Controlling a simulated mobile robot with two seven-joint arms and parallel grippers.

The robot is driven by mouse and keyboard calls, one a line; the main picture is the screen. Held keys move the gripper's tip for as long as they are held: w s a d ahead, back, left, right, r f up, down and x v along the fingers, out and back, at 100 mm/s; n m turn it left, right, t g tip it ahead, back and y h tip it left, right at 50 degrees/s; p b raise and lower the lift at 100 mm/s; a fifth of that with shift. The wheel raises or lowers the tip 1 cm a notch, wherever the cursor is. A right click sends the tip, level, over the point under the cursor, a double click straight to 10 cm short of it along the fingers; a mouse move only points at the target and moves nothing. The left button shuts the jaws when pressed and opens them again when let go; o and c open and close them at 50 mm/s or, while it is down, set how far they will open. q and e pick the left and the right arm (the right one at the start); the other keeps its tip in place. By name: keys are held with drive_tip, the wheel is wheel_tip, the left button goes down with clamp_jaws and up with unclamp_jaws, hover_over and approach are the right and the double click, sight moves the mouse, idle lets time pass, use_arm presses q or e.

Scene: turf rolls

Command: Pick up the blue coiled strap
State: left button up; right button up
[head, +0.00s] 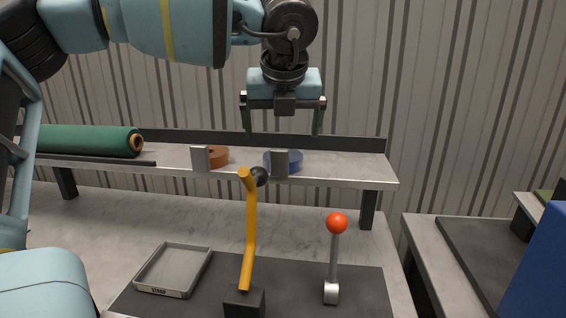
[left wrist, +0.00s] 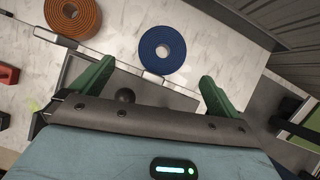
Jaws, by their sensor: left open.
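The blue coiled strap (head: 298,161) lies on the raised shelf, partly hidden behind a small grey upright plate. In the left wrist view the blue coil (left wrist: 162,48) lies flat on the pale surface, its round centre hole visible. My left gripper (head: 283,132) hangs above the shelf over the blue coil, pointing down, its green fingers wide apart and empty. In the left wrist view the coil shows beyond and between the open fingertips (left wrist: 156,72). My right gripper is not in view.
An orange coil (head: 216,157) lies left of the blue one, also behind a grey plate. A green roll (head: 85,140) lies at the shelf's left. A bent yellow lever (head: 249,230), a red-knobbed lever (head: 335,255) and a grey tray (head: 173,270) stand below in front.

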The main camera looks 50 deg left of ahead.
sight(284, 153)
use_arm(q)
drive_tip(key=shift+w+a+f, duration=0.1)
drive_tip(key=shift+f, duration=0.35)
drive_tip(key=shift+d+p+x, duration=0.15)
drive_tip(key=shift+p+x, duration=0.05)
drive_tip(key=shift+x, duration=1.5)
drive_tip(key=shift+d+p+x, duration=0.1)
drive_tip(key=shift+p+x, duration=0.1)
drive_tip(key=shift+x, duration=1.5)
drive_tip(key=shift+w, duration=0.15)
drive_tip(key=c, duration=1.1)
wheel_tip(284, 153, up, 10)
drive_tip(key=shift+c, duration=0.2)
